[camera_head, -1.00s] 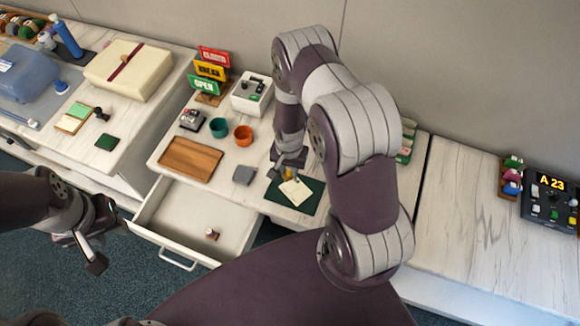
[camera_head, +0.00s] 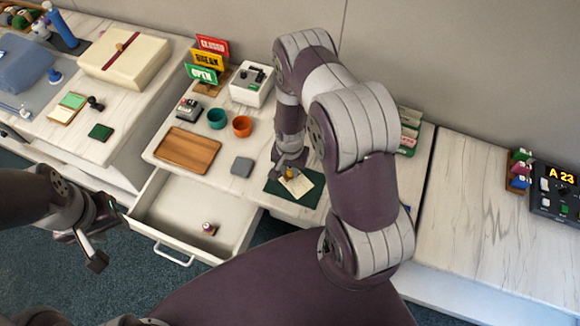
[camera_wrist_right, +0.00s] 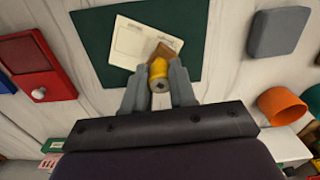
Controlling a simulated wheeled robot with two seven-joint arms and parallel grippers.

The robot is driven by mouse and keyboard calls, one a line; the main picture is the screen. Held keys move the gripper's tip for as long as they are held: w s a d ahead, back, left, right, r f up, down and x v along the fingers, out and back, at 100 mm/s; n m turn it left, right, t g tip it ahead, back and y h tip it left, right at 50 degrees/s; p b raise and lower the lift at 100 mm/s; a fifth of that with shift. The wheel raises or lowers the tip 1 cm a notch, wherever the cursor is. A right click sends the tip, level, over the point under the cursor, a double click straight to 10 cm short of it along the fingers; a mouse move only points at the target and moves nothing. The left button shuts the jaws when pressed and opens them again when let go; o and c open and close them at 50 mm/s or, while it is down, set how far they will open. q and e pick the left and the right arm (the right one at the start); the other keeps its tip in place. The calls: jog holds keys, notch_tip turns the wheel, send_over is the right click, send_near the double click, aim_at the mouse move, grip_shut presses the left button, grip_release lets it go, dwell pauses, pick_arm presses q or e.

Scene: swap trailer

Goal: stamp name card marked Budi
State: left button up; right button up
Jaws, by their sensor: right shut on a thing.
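My right gripper (camera_wrist_right: 158,88) is shut on a stamp with a yellow handle (camera_wrist_right: 158,70) and a wooden block (camera_wrist_right: 167,50). The stamp is over the lower right part of a cream name card (camera_wrist_right: 135,42); I cannot tell whether it touches. The card lies on a dark green mat (camera_wrist_right: 95,42), and its writing is too small to read. In the head view the card (camera_head: 301,186) shows beside the right gripper (camera_head: 287,170). My left gripper (camera_head: 106,240) is open and empty, in front of the desk at the left.
An open drawer (camera_head: 163,205) holds a small stamp (camera_head: 209,229). A grey pad (camera_head: 242,167), wooden tray (camera_head: 188,150), teal cup (camera_head: 217,118) and orange cup (camera_head: 242,126) stand left of the mat. The desk at right (camera_head: 475,210) is mostly clear.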

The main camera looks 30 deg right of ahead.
jog(key=shift+s+f+b, duration=0.1)
jog(key=shift+f+b, duration=0.4)
jog(key=shift+f, duration=0.05)
dwell(1.4)
jog(key=shift+r, duration=0.1)
notch_tip(320, 180, up, 7)
jog(key=p, duration=0.6)
dwell(0.4)
